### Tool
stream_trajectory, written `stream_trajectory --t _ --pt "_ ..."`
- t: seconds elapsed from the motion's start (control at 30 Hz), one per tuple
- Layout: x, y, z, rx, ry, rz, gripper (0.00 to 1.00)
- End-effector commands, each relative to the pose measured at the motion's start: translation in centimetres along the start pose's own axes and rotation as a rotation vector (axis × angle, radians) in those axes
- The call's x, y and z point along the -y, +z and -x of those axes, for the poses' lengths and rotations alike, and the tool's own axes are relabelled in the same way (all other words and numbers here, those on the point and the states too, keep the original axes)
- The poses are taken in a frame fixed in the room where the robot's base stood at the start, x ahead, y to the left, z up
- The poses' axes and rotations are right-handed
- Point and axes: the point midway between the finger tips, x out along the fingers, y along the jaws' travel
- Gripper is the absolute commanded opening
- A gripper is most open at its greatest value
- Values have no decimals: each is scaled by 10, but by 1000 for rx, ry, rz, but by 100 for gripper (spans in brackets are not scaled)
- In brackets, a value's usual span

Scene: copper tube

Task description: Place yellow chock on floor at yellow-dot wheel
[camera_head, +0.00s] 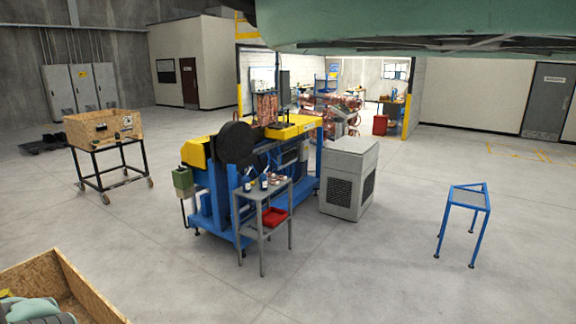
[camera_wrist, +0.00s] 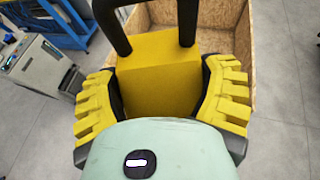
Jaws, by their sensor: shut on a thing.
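The yellow chock (camera_wrist: 158,88) is a yellow block with a black handle, seen in the wrist view. My gripper (camera_wrist: 163,78) is shut on it, with one yellow ribbed finger pad on each side. The chock's underside is hidden. In the head view a wheeled cart (camera_head: 106,165) with a wooden box on a black frame stands at the left. Its casters, such as the front one (camera_head: 105,199), rest on the floor. I cannot make out a yellow dot on any wheel.
A wooden crate (camera_head: 88,285) is at the lower left; its wall also shows behind the chock in the wrist view (camera_wrist: 218,18). A blue and yellow machine (camera_head: 205,205), grey side table (camera_head: 263,210) and grey cabinet (camera_head: 345,190) fill the middle. Floor between crate and cart is clear.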

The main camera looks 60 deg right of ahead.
Motion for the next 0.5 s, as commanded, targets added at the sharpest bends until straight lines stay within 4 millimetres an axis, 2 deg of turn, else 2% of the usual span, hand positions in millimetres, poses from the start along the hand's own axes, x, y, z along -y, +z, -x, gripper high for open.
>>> stream_trajectory --t 0.03,0.2,0.5 --pt "-2 8 -3 10 -16 -10 31" --pt "2 16 -10 9 -106 -50 31" --pt "5 5 -16 2 -261 -114 31"
